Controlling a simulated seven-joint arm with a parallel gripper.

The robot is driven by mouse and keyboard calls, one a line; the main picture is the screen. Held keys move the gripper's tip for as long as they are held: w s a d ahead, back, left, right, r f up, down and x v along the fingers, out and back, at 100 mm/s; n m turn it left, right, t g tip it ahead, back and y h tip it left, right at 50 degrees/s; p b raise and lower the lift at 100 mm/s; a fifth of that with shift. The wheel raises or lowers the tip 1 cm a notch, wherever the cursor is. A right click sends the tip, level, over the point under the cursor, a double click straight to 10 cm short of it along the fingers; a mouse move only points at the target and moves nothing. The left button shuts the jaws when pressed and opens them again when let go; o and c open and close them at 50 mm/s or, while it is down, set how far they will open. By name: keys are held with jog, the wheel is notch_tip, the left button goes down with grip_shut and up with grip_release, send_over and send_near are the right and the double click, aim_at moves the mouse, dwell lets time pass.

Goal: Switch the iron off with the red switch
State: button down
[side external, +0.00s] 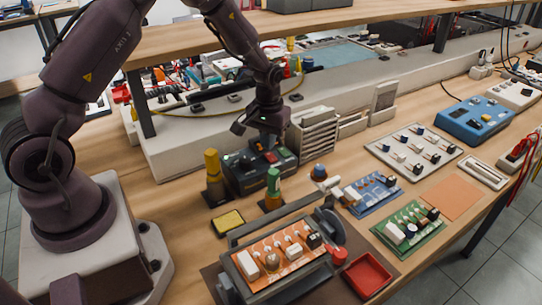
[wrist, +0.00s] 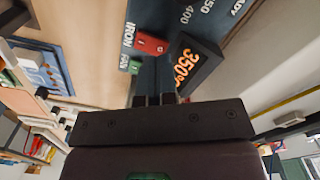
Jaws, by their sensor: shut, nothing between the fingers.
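The dark soldering station (side external: 262,176) stands on the bench below my gripper (side external: 263,140). In the wrist view, its panel carries a red switch (wrist: 151,44) beside the label IRON. A green switch (wrist: 130,65) sits by a label that seems to read FAN. A display (wrist: 193,63) glows orange with 350. My gripper (wrist: 155,99) is shut and empty, its fingertips close to the panel, near the red switch and the display. I cannot tell whether the fingers touch the panel, nor which way the red switch is tipped.
A yellow-topped post (side external: 212,168) and a green-topped post (side external: 273,182) stand close to the station. Grey upright racks (side external: 314,135) are just right of it. A circuit board holder (side external: 275,255) and a red tray (side external: 367,275) lie in front. Bare bench (side external: 185,205) shows at left.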

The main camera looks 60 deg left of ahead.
aim_at(262, 161)
jog(key=shift+f, duration=1.25)
dwell(0.8)
jog(key=shift+r, duration=3.5)
jog(key=shift+s, duration=0.1)
jog(key=shift+s+d+f+m+g, duration=0.15)
jog(key=shift+s+f+g, duration=0.05)
jog(key=shift+s, duration=0.3)
jog(key=shift+s+d+f+m+g, duration=0.1)
jog(key=shift+s+f+m+g, duration=0.1)
jog(key=shift+s, duration=0.25)
jog(key=s+d+r+m+t, duration=0.2)
jog(key=s+d+r, duration=0.3)
jog(key=s+r, duration=0.5)
jog(key=s+d+r+m+t, duration=0.3)
jog(key=s+d+r+t, duration=0.1)
jog(key=s+r, duration=0.6)
notch_tip(262, 161, up, 3)
jog(key=shift+s+d+f, duration=0.1)
jog(key=shift+s+d, duration=0.15)
jog(key=shift+d, duration=0.15)
